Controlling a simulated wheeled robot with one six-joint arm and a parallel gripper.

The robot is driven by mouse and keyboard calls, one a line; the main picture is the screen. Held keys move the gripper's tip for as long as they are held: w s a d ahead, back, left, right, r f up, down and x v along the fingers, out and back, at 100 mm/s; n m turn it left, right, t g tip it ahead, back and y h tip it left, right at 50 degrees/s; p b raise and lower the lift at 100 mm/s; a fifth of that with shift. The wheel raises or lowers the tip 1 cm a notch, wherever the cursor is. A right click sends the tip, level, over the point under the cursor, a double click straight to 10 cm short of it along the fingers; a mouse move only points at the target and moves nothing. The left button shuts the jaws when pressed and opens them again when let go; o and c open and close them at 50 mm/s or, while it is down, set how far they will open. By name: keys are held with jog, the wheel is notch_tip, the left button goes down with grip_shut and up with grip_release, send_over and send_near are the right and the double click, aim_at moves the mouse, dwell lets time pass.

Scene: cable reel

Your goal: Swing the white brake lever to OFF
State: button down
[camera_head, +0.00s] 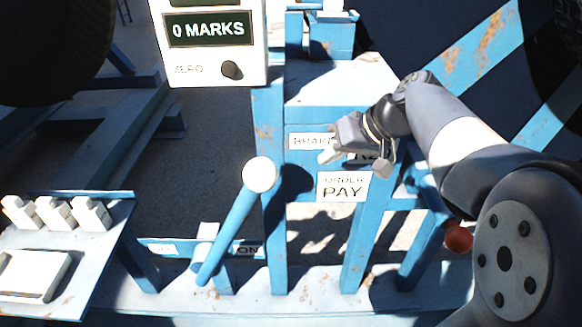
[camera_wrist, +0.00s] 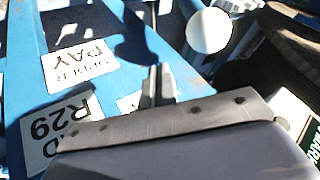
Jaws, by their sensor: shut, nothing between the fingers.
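The brake lever has a white ball knob (camera_head: 260,174) on a blue shaft (camera_head: 228,236). It leans up and to the right from its pivot, towards the ON label (camera_head: 247,250). Another label (camera_head: 164,248) lies left of the pivot; its text is too small to read. My gripper (camera_head: 330,156) is shut and empty, to the right of the knob and apart from it, in front of the blue frame's labels. In the wrist view the closed fingertips (camera_wrist: 158,84) show below and left of the white knob (camera_wrist: 209,31).
A counter box (camera_head: 212,40) reading "0 MARKS" stands above the lever. Blue frame posts (camera_head: 272,230) rise right behind it, with an "UNDER PAY" label (camera_head: 343,187). A red knob (camera_head: 458,238) is at right. A panel with white switches (camera_head: 110,262) is at lower left.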

jog(key=w+a+f+p, duration=0.1)
jog(key=a+f, duration=0.3)
jog(key=a, duration=0.4)
jog(key=shift+w+f+p, duration=0.35)
jog(key=shift+p, duration=0.05)
